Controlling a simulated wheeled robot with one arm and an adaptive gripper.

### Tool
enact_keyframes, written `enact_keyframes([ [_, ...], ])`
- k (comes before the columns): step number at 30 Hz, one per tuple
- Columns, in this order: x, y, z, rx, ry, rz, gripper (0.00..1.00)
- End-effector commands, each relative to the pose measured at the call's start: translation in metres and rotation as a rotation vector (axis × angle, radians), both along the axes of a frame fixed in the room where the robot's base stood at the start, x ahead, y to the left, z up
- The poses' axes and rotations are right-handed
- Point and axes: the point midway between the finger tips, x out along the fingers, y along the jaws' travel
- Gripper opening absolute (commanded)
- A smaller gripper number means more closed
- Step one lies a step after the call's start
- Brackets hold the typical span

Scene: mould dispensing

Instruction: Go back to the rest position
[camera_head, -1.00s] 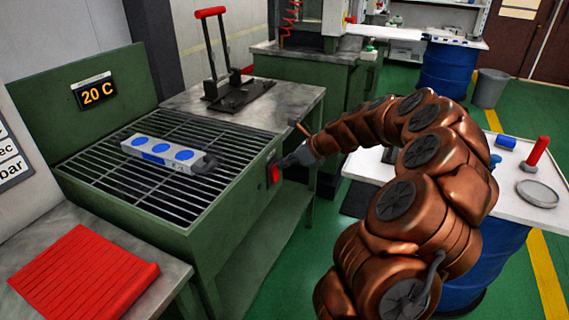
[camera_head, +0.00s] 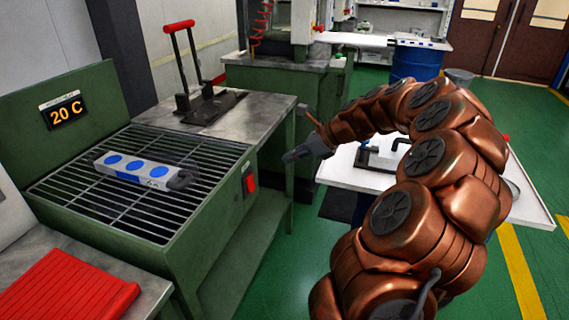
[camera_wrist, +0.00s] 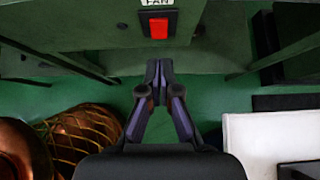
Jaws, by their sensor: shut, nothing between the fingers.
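My gripper (camera_head: 290,156) is shut and empty, held in the air to the right of the green grill-topped bench. In the wrist view my gripper (camera_wrist: 159,72) shows its two dark fingers together at the tips. A red switch (camera_head: 250,182) is on the bench's right side, a gap away from my fingers. It also shows in the wrist view as a red switch (camera_wrist: 158,28) under a label reading FAN, beyond the fingertips.
A grey mould with blue discs (camera_head: 145,170) lies on the grill (camera_head: 120,210). A red ribbed mat (camera_head: 65,290) lies front left. A lever press (camera_head: 200,100) stands on the metal table behind. A white table (camera_head: 345,175) is partly hidden behind my arm. Green floor lies between.

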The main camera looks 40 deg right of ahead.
Motion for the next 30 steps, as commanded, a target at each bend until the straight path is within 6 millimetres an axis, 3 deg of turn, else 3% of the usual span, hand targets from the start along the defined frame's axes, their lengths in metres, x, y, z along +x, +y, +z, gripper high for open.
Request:
enact_keyframes([
  [21,-0.002,0.004,0.003,-0.007,0.001,0.017,0.00],
  [23,-0.002,0.016,0.003,-0.028,0.000,0.058,0.00],
  [26,-0.003,0.055,0.004,-0.098,-0.006,0.198,0.00],
  [30,-0.019,0.136,0.003,-0.255,-0.029,0.520,0.00],
])
